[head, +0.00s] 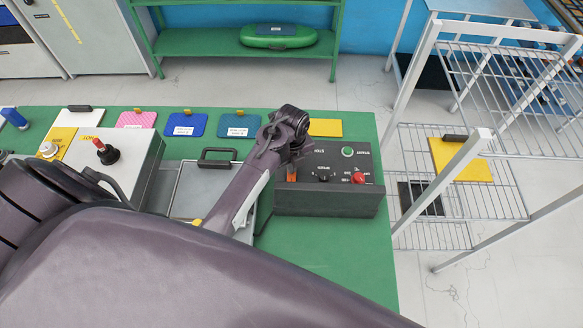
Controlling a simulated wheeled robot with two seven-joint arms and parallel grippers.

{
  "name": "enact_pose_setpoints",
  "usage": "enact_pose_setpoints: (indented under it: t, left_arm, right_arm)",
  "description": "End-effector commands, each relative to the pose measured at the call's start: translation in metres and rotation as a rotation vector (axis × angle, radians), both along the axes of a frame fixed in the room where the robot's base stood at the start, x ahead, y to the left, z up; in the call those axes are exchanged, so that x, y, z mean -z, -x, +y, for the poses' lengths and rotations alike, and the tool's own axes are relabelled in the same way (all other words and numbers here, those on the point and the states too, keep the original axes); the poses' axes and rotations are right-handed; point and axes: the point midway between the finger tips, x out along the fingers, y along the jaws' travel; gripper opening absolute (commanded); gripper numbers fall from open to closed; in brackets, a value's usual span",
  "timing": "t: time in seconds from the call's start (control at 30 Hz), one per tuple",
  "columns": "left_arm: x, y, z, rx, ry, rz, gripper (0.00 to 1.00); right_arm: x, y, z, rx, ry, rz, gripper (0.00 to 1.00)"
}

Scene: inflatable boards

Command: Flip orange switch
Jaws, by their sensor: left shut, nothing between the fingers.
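A dark control box (325,204) sits on the green table, with a green button, a black knob and a red knob on its top face. A small orange part, which looks like the orange switch (291,178), shows at the left end of that face. My left gripper (292,158) is over the left end of the box, just above the orange part in the picture. It is shut and empty. The gripper and wrist hide part of this end, so I cannot tell whether they touch the switch or which way it is set. My right gripper is out of view.
Coloured sample sheets lie along the back. A white wire rack (460,150) stands to the right. The table's front right is clear.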

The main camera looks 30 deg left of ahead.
Motion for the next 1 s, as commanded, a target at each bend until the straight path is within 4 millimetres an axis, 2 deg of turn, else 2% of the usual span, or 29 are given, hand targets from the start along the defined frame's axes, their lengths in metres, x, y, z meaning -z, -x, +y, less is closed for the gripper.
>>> enact_pose_setpoints:
  t: [0.63, 1.0]
  left_arm:
    - [0.009, 0.0, 0.0, 0.0, 0.0, 0.002, 0.0]
    - [-0.019, 0.0, 0.0, -0.001, 0.001, 0.001, 0.0]
  right_arm:
    - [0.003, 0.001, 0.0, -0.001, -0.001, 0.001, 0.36]
    - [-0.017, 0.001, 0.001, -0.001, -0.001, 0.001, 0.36]
